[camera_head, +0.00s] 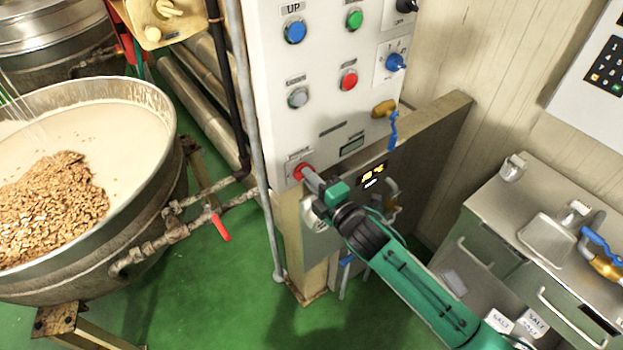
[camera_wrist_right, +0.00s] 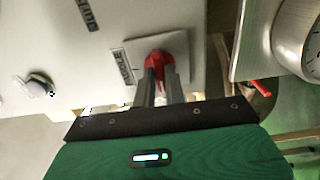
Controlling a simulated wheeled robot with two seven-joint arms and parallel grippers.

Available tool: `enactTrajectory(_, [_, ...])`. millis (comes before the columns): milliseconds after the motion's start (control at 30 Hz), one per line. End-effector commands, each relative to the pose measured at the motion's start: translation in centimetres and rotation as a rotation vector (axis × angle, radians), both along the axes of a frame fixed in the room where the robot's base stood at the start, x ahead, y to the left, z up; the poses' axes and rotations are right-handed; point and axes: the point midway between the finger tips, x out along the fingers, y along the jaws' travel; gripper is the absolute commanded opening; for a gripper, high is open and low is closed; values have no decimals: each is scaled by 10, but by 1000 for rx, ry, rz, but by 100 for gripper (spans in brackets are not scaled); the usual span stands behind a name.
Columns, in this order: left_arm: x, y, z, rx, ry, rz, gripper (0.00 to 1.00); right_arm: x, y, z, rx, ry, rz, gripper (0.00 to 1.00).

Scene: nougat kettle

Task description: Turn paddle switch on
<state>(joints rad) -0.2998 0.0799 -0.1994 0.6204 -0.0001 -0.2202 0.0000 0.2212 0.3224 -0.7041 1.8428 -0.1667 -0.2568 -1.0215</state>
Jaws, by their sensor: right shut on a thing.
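The red paddle switch (camera_head: 301,170) is at the lower left corner of the white control panel (camera_head: 283,110). It also shows in the right wrist view (camera_wrist_right: 157,57), on a small labelled plate. My right gripper (camera_head: 308,176) reaches the panel from the lower right, and in the right wrist view its fingers (camera_wrist_right: 160,76) are closed on the red knob from both sides. The fingers partly cover the knob, so I cannot tell clearly which way it is turned. My left gripper is not in view.
Blue (camera_head: 295,31), green (camera_head: 354,19) and red (camera_head: 348,80) buttons sit higher on the panel. A steel kettle (camera_head: 150,215) with creamy mix and nuts stands at left. A grey vertical pipe (camera_head: 262,160) runs just left of the switch. A sink cabinet (camera_head: 490,215) is at right.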

Motion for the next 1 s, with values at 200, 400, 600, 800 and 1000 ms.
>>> enactTrajectory(200, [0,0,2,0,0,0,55,0,0,0,28,23,-1,0])
enactTrajectory(400, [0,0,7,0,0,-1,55,0,0,0,112,84,-2,0])
enactTrajectory(600, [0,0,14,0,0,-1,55,0,0,1,249,185,-2,0])
enactTrajectory(800, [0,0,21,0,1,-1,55,0,-1,0,403,296,-3,0])
enactTrajectory(1000, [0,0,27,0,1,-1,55,0,0,0,557,408,-3,0])
